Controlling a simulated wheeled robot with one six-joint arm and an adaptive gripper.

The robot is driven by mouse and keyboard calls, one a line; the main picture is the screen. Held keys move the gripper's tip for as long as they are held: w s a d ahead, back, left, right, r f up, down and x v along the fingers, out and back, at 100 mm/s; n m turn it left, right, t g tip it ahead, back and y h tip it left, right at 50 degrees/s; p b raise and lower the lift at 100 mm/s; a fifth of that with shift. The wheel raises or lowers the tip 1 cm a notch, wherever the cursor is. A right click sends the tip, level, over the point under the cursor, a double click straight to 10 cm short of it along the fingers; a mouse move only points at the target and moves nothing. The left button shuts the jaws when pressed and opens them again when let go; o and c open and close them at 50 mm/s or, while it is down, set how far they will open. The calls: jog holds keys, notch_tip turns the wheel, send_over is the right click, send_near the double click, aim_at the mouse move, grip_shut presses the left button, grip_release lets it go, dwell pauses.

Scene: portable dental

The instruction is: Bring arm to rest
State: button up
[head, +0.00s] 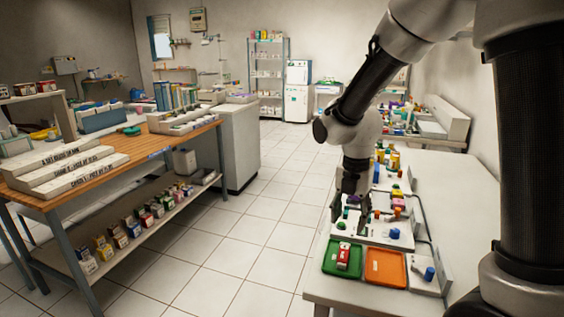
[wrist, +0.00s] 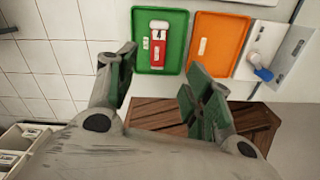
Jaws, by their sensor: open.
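My arm comes in from the upper right in the head view, with my gripper (head: 350,212) hanging down over the white bench (head: 463,220). In the wrist view my gripper (wrist: 157,88) has its two fingers spread apart with nothing between them. A green tray (wrist: 174,20) lies beyond the fingertips, with a red and white item (wrist: 158,45) in it. The same item (head: 343,256) shows in the green tray (head: 328,262) in the head view. My gripper appears above and behind the trays there. I cannot tell its exact height over the bench.
An orange tray (head: 386,267) sits right of the green one. A panel with a blue knob (head: 429,274) stands at its right. Several small coloured items stand farther back on the bench. A wooden-topped table (head: 130,146) is at left, with clear tiled floor (head: 231,257) between.

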jog(key=s+d+r+m+t, duration=0.2)
jog(key=s+d+r+m, duration=0.5)
jog(key=m, duration=0.7)
jog(key=s+d+r+m+t, duration=0.2)
jog(key=s+d+r+m, duration=0.5)
jog(key=s+m, duration=0.5)
jog(key=shift+d+r+m+t, duration=0.3)
jog(key=shift+r+m, duration=0.95)
jog(key=shift+m, duration=0.15)
